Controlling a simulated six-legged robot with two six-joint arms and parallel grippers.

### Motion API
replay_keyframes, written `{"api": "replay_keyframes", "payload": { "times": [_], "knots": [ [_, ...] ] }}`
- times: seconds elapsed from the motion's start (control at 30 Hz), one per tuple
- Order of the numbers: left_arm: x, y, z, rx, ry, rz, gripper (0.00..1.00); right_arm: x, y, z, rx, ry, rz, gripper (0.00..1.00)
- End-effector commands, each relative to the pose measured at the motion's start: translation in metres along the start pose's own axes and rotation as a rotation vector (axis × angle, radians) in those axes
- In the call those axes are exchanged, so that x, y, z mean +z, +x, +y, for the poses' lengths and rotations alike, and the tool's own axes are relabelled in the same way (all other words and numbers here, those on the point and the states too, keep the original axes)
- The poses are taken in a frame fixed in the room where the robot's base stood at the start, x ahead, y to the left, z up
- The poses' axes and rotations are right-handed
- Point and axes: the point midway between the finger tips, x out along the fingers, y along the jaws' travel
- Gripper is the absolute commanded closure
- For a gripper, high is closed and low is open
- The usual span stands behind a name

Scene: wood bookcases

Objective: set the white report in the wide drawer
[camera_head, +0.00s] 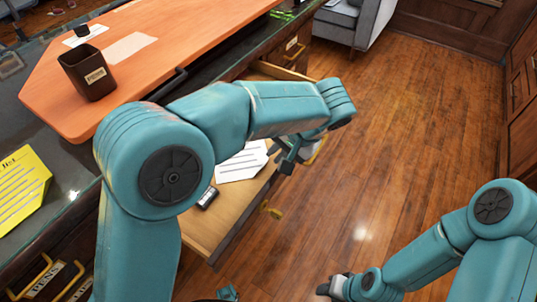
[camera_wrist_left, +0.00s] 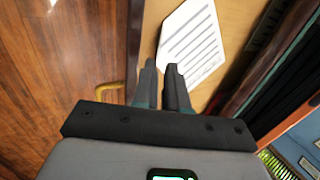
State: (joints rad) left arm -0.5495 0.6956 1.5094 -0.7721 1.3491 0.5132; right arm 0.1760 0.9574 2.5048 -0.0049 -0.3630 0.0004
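The white report (camera_head: 243,162), a sheet with printed lines, lies inside the open wide drawer (camera_head: 236,215). My left arm hides part of the drawer. The report also shows flat on the wooden drawer bottom in the left wrist view (camera_wrist_left: 192,42). My left gripper (camera_head: 287,153) is over the drawer's front side, beside the report. In the wrist view its two dark fingers (camera_wrist_left: 161,66) are a little apart with nothing between them. My right gripper (camera_head: 334,288) hangs low over the floor at the bottom; its fingers are too small to read.
A small black object (camera_head: 207,198) lies in the drawer. A yellow sheet (camera_head: 20,188) lies on the dark counter at left. A brown cup (camera_head: 88,74) stands on the orange board (camera_head: 165,40). A grey armchair (camera_head: 352,20) is at the back. The wooden floor (camera_head: 410,130) at right is clear.

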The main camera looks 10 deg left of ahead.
Motion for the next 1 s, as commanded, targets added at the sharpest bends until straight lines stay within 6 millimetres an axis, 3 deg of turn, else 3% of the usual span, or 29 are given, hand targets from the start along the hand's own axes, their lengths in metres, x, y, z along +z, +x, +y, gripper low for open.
{"api": "replay_keyframes", "payload": {
  "times": [0.1,0.3,1.0],
  "knots": [
    [0.000,-0.026,-0.001,0.000,0.001,0.003,0.88,0.000,-0.009,-0.003,0.000,0.000,0.000,0.57],
    [0.000,-0.045,0.000,0.000,0.001,-0.001,0.88,0.000,-0.013,-0.005,0.000,0.000,0.000,0.57],
    [0.000,-0.046,0.000,0.000,0.000,-0.001,0.88,0.000,-0.013,-0.005,0.000,0.000,0.000,0.57]
  ]
}}
